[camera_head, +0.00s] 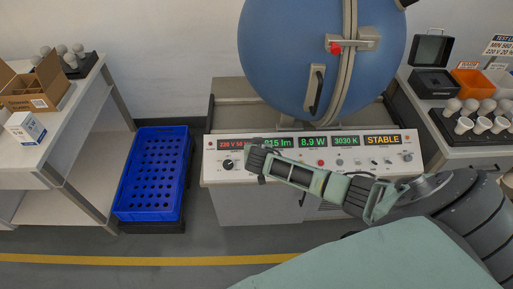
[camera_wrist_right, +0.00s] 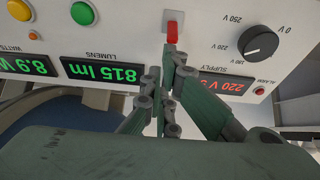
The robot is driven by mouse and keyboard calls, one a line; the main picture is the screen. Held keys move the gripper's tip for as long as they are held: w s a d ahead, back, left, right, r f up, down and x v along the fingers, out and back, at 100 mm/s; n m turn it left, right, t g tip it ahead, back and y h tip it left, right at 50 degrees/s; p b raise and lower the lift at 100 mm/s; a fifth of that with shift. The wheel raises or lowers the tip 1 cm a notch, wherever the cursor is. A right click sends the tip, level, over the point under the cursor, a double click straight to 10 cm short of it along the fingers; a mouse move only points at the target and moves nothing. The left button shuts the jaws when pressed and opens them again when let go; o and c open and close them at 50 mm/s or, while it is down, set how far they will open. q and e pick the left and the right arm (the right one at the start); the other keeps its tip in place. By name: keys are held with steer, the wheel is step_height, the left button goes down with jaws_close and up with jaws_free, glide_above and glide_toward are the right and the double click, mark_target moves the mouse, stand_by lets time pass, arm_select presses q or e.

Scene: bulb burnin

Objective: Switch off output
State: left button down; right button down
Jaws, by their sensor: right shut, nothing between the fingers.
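The control panel (camera_head: 345,160) stands below a big blue sphere. Its displays read about 220 V, 815 lm, 8.9 W, 3030 K and STABLE. In the right wrist view the panel (camera_wrist_right: 130,45) appears upside down. A red rocker switch (camera_wrist_right: 172,30) on a pale plate sits between the lumens and supply displays. My right gripper (camera_wrist_right: 172,62) is shut and empty, its fingertips at the edge of the switch; I cannot tell whether they touch it. In the head view my right gripper (camera_head: 257,158) covers the switch area. My left gripper is not in view.
A black supply knob (camera_wrist_right: 258,43) and a small red alarm light (camera_wrist_right: 259,91) are beside the supply display. The blue sphere (camera_head: 300,60) has a red-tipped latch. A blue crate (camera_head: 153,172) is left of the panel. Tables with bulbs flank both sides.

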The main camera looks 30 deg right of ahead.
steer(key=s+t+b, duration=0.1)
steer(key=b, duration=0.1)
steer(key=a+f+t+h+b, duration=0.1)
steer(key=shift+s+f+b, duration=0.15)
steer(key=shift+s+b, duration=0.2)
steer(key=shift+a+r+t+h+b, duration=0.1)
steer(key=shift+r+t+h+b, duration=0.15)
steer(key=shift+t+h+b, duration=0.05)
steer(key=shift+r+p, duration=0.35)
steer(key=shift+p, duration=0.05)
steer(key=shift+r, duration=0.1)
steer(key=shift+r+p, duration=0.6)
steer(key=shift+r, duration=0.1)
